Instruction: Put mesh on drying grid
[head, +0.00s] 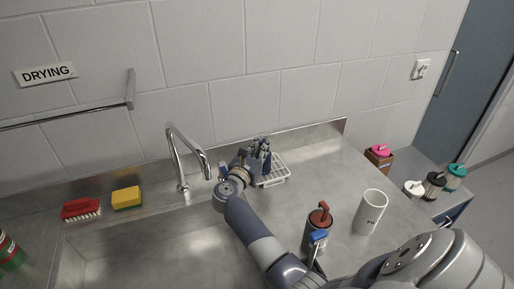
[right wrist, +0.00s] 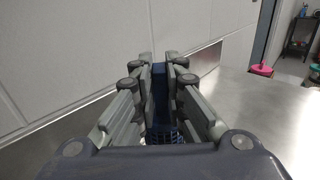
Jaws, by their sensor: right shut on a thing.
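My right gripper (head: 262,152) is at the back of the steel counter, over a white wire grid (head: 279,178). It is shut on a dark blue piece (right wrist: 160,80), seen between the fingers in the right wrist view, where the gripper (right wrist: 161,62) also shows. A blue lattice, which looks like the mesh (right wrist: 165,138), shows low between the fingers. In the head view the gripper hides most of what it holds. I cannot tell whether the mesh touches the grid. My left gripper is not in view.
A tap (head: 186,160) stands left of my gripper, with a yellow sponge (head: 126,199) and red brush (head: 81,209) further left. The wall is close behind the grid.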

